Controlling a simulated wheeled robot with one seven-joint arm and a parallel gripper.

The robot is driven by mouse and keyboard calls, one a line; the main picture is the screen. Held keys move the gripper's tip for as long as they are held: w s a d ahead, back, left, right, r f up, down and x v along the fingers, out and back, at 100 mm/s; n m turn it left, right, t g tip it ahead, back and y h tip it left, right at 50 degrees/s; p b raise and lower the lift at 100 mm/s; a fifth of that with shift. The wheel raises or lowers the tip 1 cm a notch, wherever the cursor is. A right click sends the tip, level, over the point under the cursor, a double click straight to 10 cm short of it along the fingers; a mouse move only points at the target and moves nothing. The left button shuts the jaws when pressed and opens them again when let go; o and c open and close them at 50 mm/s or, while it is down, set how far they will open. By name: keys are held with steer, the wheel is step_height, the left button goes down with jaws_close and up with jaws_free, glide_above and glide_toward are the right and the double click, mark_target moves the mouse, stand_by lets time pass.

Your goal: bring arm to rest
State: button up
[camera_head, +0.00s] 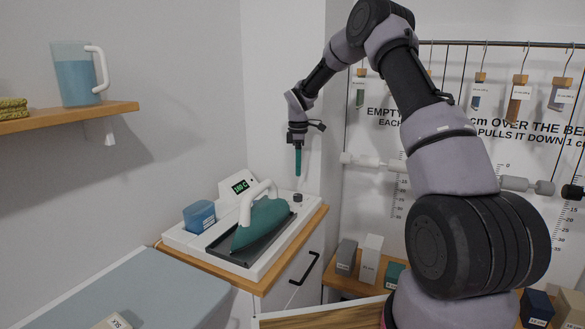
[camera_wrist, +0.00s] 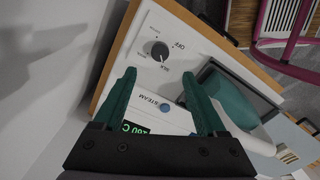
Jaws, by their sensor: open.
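My gripper (camera_head: 298,160) hangs from my arm with its teal fingers pointing down, above the back right part of the ironing station. In the wrist view my gripper (camera_wrist: 160,76) has its two teal fingers spread apart with nothing between them. A white station (camera_head: 185,240) holds a teal iron (camera_head: 264,222) with a white handle, lying on a dark plate. The iron also shows in the wrist view (camera_wrist: 233,102), right of the fingers. A dark knob (camera_head: 297,198) sits on the station, apart from my gripper; it also shows beyond the fingertips (camera_wrist: 159,50).
A blue tank (camera_head: 199,216) and a green-digit display (camera_head: 240,186) are on the station. A grey-blue board (camera_head: 150,292) is in front. A jug (camera_head: 78,74) stands on a left wall shelf (camera_head: 70,117). Tags hang from a rail (camera_head: 500,43) at right, behind my arm.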

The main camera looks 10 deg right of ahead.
steer(key=s+d+r+m+t, duration=0.2)
steer(key=s+r+m, duration=0.3)
steer(key=s+r, duration=0.5)
steer(key=s+d+r+m+t, duration=0.15)
steer(key=s+r+m, duration=0.25)
steer(key=s+r, duration=0.55)
steer(key=s+d+r+m+t+y, duration=0.1)
steer(key=s+m, duration=0.4)
steer(key=s, duration=0.5)
steer(key=s+d+r+m+t+y, duration=0.1)
steer(key=s+r+m, duration=0.4)
steer(key=s, duration=0.6)
steer(key=shift+d+r+m+t, duration=0.2)
steer(key=shift+d+m+t, duration=0.1)
steer(key=shift+m+t, duration=0.45)
